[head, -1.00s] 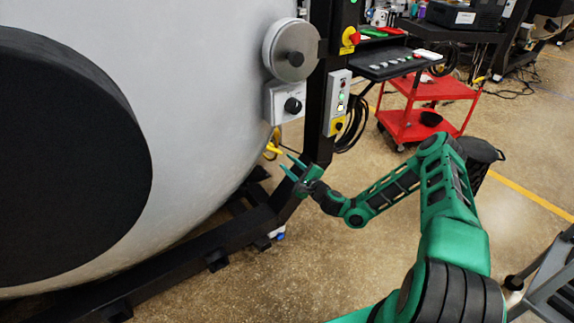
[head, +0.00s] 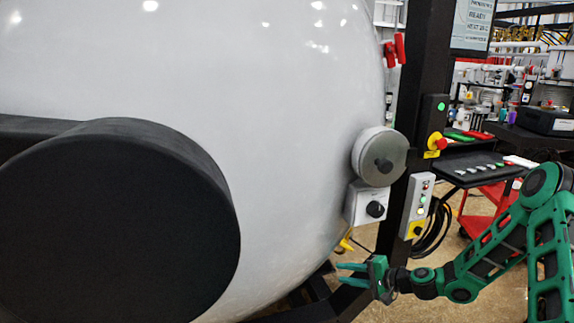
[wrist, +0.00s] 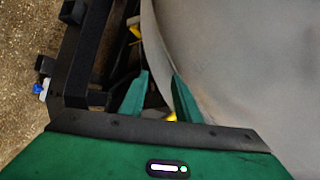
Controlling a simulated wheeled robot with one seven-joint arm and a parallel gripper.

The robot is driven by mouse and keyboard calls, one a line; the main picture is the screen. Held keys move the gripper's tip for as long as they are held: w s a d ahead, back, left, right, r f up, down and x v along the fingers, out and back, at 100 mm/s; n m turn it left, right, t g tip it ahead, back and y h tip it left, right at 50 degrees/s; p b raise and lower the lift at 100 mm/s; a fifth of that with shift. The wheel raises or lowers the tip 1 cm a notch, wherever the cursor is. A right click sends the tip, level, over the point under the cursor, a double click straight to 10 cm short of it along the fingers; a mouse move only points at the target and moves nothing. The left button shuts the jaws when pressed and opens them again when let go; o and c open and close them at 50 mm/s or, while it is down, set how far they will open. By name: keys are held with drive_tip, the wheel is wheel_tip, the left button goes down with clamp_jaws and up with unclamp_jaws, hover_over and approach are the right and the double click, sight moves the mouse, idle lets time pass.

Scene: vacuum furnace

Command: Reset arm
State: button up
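My green arm reaches in from the right in the head view. My gripper (head: 352,274) is in front of the lower right side of the white furnace vessel (head: 290,130), near the black frame post. Its two green fingers are apart with nothing between them. In the wrist view the fingers (wrist: 160,97) also stand apart and empty, with the grey vessel wall (wrist: 240,60) to the right and black frame bars (wrist: 88,55) to the left. I cannot tell the exact gap between the fingers and the vessel.
A large black round cover (head: 120,225) fills the lower left. A control box (head: 417,200) with buttons and a red emergency stop (head: 438,143) are on the black post (head: 425,70). A red cart (head: 490,200) stands behind my arm.

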drive_tip(key=s+d+r+n+g+h, duration=0.2)
drive_tip(key=s+d+r+h, duration=0.1)
drive_tip(key=s+d+r, duration=0.4)
drive_tip(key=s+d+r+n+g+h, duration=0.2)
drive_tip(key=s+d+r+g+h, duration=0.15)
drive_tip(key=s, duration=0.55)
drive_tip(key=s+d+r+n+g+h, duration=0.1)
drive_tip(key=s+d+r+g+h, duration=0.1)
drive_tip(key=s+d+r, duration=0.4)
drive_tip(key=s+d+r+m, duration=0.1)
drive_tip(key=s+d+r, duration=0.1)
drive_tip(key=s, duration=0.9)
drive_tip(key=s+d+r+m+g+h, duration=0.1)
drive_tip(key=s+r, duration=0.4)
drive_tip(key=s, duration=0.7)
drive_tip(key=shift+d+r, duration=0.2)
drive_tip(key=shift+d, duration=0.45)
